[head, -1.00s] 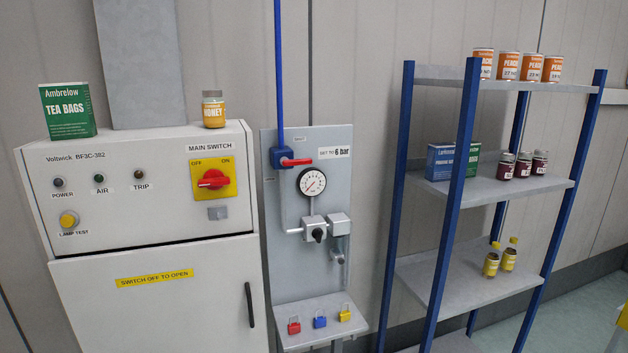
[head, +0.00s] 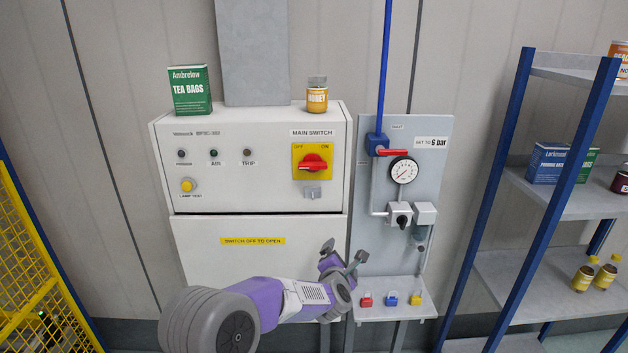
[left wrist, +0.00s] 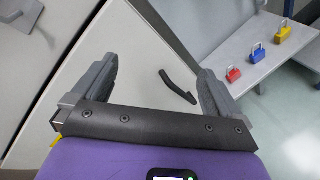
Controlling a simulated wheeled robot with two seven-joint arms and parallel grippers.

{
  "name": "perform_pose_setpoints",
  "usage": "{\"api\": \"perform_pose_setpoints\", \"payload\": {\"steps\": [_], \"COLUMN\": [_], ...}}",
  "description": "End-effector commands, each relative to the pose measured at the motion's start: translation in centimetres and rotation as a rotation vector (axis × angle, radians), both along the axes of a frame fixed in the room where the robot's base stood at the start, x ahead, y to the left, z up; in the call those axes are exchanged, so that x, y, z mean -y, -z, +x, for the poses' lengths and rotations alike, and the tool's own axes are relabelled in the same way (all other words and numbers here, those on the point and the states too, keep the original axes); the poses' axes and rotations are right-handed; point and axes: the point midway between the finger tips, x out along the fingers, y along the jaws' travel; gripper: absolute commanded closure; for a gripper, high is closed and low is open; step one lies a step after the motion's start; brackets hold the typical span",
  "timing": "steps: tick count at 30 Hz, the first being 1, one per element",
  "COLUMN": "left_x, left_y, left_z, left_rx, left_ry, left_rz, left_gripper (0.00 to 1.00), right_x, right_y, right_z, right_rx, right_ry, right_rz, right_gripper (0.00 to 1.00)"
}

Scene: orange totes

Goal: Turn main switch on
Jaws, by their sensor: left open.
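The main switch (head: 314,163) is a red rotary handle on a yellow plate marked OFF at left and ON at right. It sits at the upper right of the white cabinet's front (head: 250,150). The handle lies roughly sideways; its exact setting is too small to tell. My left gripper (head: 342,252) is below the switch, in front of the cabinet door near its right edge, and touches nothing that I can see. In the left wrist view the left gripper (left wrist: 158,85) is open and empty, with the black door handle (left wrist: 178,87) visible between its fingers. My right gripper is not in view.
A panel (head: 385,215) with a gauge (head: 403,170) and red valve handle (head: 393,152) stands right of the cabinet. Its ledge holds red, blue and yellow padlocks (head: 391,299). A blue-post shelf (head: 530,200) stands at right, a yellow mesh fence (head: 30,270) at left. Tea bags (head: 190,90) and honey (head: 317,96) top the cabinet.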

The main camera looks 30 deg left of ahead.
Motion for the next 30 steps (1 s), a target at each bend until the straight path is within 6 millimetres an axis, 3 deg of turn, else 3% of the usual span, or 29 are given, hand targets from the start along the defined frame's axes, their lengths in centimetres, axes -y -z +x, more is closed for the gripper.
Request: {"api": "perform_pose_setpoints", "payload": {"steps": [1, 3, 6, 9, 13, 24, 30], "left_x": [-1.5, -3.4, -5.4, -6.6, -7.5, -10.3, -11.0], "left_y": [-6.3, -12.2, -18.2, -21.5, -23.0, -23.0, -22.8], "left_z": [0.2, 0.0, -1.0, -1.8, -1.7, 2.9, 4.1], "left_rx": [0.137, 0.298, 0.474, 0.58, 0.633, 0.633, 0.631], "left_ry": [-0.09, -0.188, -0.277, -0.323, -0.345, -0.345, -0.345], "left_rz": [-0.124, -0.29, -0.478, -0.598, -0.658, -0.658, -0.657], "left_gripper": [0.0, 0.0, 0.0, 0.0, 0.0, 0.0, 0.0], "right_x": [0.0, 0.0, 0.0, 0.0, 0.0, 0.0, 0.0], "right_y": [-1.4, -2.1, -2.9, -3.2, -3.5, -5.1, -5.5], "right_z": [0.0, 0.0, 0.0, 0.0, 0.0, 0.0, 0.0], "right_rx": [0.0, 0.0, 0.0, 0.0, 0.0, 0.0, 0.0], "right_ry": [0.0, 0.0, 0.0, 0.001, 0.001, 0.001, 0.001], "right_rz": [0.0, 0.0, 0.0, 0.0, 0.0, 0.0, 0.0], "right_gripper": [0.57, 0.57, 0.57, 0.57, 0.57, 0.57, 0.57]}}
